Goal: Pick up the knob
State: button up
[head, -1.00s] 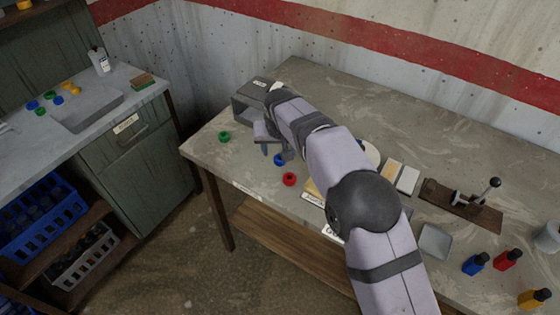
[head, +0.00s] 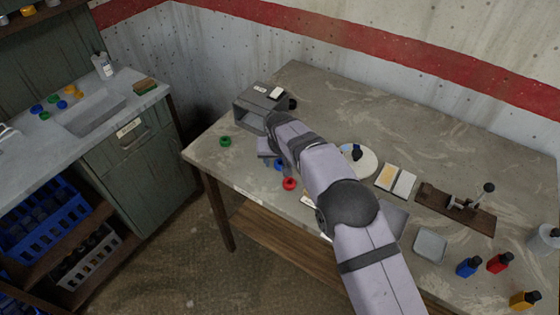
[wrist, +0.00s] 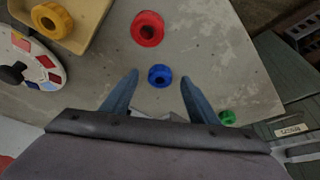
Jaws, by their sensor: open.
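Several ring-shaped knobs lie on the workbench, and the frames do not show which one is meant. The blue knob (wrist: 159,75) lies between and just ahead of my fingertips in the wrist view; it also shows in the head view (head: 279,165), partly covered by my arm. The red knob (wrist: 148,29) (head: 289,184) lies close by. The green knob (wrist: 227,117) (head: 225,142) is farther off, near the bench's left end. A yellow knob (wrist: 52,21) sits on a yellow tray (wrist: 88,38). My gripper (wrist: 159,86) is open and empty, its fingers apart.
A grey box (head: 250,112) stands behind my gripper. A round white disc (head: 366,163), a two-toned card (head: 395,180), a lever fixture (head: 457,207), a grey tray (head: 431,246) and several bottles (head: 469,266) stand to the right. Bare bench lies around the blue knob.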

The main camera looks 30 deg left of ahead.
aim_at(280, 165)
jog(key=shift+x, duration=0.8)
jog(key=c, duration=1.1)
jog(key=shift+c, duration=0.2)
notch_tip(280, 165, up, 10)
jog(key=b, duration=0.2)
